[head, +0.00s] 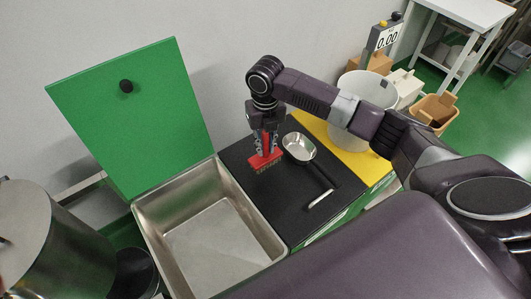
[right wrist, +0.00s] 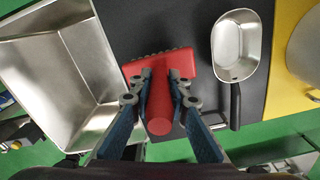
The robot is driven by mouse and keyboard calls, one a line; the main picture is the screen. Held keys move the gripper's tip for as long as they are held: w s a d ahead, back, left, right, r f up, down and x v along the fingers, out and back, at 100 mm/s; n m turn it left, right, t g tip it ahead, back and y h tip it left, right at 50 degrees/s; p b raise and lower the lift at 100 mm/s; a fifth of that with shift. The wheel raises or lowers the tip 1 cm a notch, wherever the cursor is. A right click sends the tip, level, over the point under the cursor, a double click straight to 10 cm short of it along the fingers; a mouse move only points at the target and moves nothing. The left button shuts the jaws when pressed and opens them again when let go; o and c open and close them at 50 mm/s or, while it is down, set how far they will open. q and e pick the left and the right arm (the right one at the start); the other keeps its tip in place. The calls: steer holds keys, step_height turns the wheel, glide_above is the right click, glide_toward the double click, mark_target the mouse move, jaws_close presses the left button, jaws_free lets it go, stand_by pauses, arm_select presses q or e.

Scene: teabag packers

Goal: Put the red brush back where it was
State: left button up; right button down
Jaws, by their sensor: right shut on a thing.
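The red brush (head: 264,160) is in my right gripper (head: 266,143), above the dark mat (head: 321,168) near the metal basin. In the right wrist view the brush (right wrist: 159,118) shows a red handle between the two fingers (right wrist: 160,82) of my right gripper, with its wide head and bristles pointing away. My right gripper is shut on the handle. I cannot tell whether the bristles touch the mat. My left gripper is not in view.
A metal scoop (head: 299,147) with a black handle lies on the mat right of the brush. A steel basin (head: 215,229) with a raised green lid (head: 137,115) is on the left. A white bucket (head: 361,88) stands on the yellow surface (head: 352,157) at right.

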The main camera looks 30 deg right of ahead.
mark_target(266, 156)
step_height(266, 156, down, 4)
steer(key=shift+p, duration=0.4)
steer(key=shift+f, duration=0.5)
steer(key=shift+f, duration=0.2)
steer(key=c, duration=1.8)
jaws_free()
steer(key=shift+c, duration=0.2)
steer(key=shift+r, duration=0.1)
